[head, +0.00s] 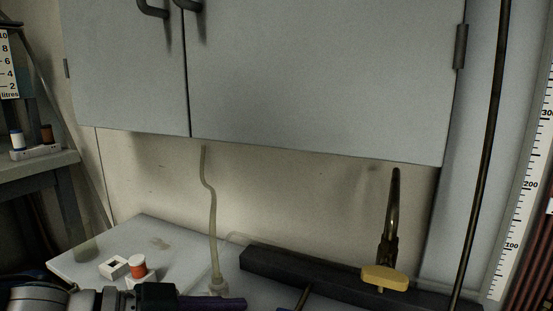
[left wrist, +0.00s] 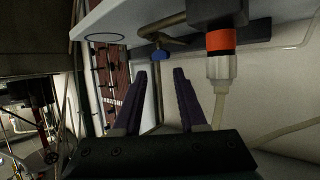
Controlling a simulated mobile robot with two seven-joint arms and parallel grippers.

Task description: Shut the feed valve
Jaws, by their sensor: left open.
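In the head view a yellow lever handle (head: 385,278) sits at the foot of a dark upright pipe (head: 393,215) at the lower right. I cannot tell which handle is the feed valve. My left gripper (left wrist: 160,72) has its two purple fingers apart with nothing between them. One purple finger (head: 220,303) shows at the bottom edge of the head view, left of and apart from the yellow handle. My right gripper is not identifiable.
A dark bar (head: 310,277) runs along the bench below the grey cupboard (head: 320,75). A pale tube (head: 211,215) rises near my left gripper. An orange-and-white fitting (left wrist: 220,42) hangs close to the right finger. Small items (head: 114,267) stand on the white bench.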

